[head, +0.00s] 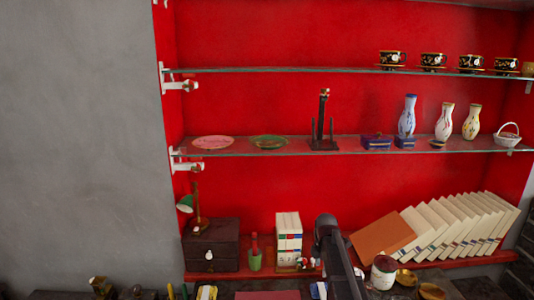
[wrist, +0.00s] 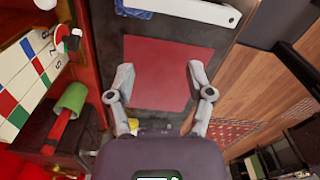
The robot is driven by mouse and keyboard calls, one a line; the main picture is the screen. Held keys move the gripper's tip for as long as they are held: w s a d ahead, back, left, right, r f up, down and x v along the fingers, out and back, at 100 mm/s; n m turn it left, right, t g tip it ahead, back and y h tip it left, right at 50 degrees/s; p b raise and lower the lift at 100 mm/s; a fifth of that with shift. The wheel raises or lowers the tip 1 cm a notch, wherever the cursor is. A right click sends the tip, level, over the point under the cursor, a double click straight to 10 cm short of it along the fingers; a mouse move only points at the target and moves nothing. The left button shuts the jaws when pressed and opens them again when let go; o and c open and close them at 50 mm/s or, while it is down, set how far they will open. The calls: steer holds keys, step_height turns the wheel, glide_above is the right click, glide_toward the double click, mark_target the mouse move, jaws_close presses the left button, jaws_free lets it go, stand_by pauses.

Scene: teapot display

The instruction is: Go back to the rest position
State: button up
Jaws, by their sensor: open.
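My gripper (wrist: 160,72) shows in the wrist view with its two grey fingers spread wide apart and nothing between them. It is above a red flat sheet (wrist: 150,95) lying on a dark surface, and does not appear to touch it. In the head view my dark arm rises at the bottom centre, in front of the lowest shelf; its fingers cannot be made out there. The red sheet also shows at the bottom edge of the head view (head: 267,295).
Glass shelves (head: 215,147) above hold vases, plates and cups.

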steer(key=s+a+f+m+b, duration=0.1)
steer(key=s+f+m+b, duration=0.4)
steer(key=s+m, duration=0.5)
steer(key=s+a+f+m+b, duration=0.1)
steer(key=s+f+m+b, duration=0.3)
steer(key=s+m, duration=0.7)
steer(key=shift+s+a+f+b, duration=0.15)
steer(key=shift+s+f+b, duration=0.25)
steer(key=shift+s+f, duration=0.25)
